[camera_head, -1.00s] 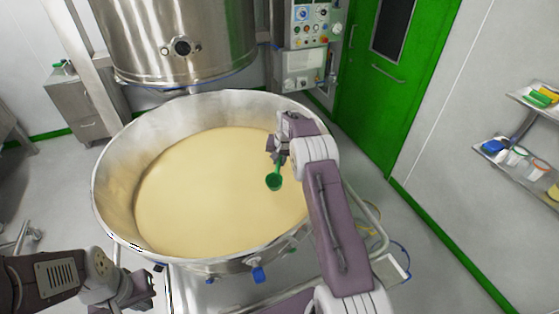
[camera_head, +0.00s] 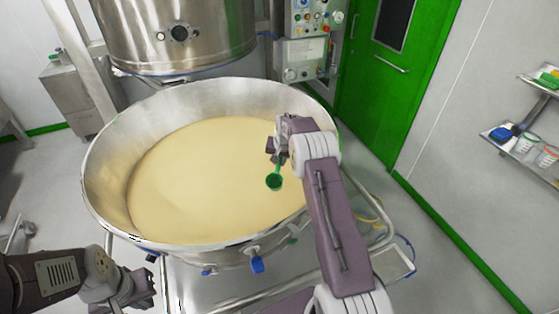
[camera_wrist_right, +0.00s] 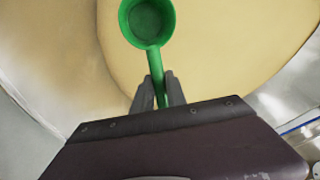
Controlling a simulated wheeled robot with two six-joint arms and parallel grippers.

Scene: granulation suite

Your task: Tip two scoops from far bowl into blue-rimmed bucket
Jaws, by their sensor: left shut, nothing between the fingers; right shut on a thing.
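A large steel bowl (camera_head: 105,150) holds pale yellow powder (camera_head: 200,175). My right gripper (camera_head: 277,160) is over the right part of the bowl and is shut on the handle of a green scoop (camera_head: 274,182). In the right wrist view the scoop (camera_wrist_right: 148,20) points away from my right gripper (camera_wrist_right: 160,90), above the powder. Its cup shows only green inside, with no powder visible. My left gripper (camera_head: 140,290) is shut and empty, low at the left, outside the bowl's near rim. I see no blue-rimmed bucket for certain.
A steel vessel (camera_head: 175,40) hangs behind the bowl, beside a control panel (camera_head: 310,45). Wall shelves (camera_head: 530,150) at the right hold small containers. The bowl stands on a wheeled frame (camera_head: 385,275). Open floor lies left of it and along the green door (camera_head: 375,110).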

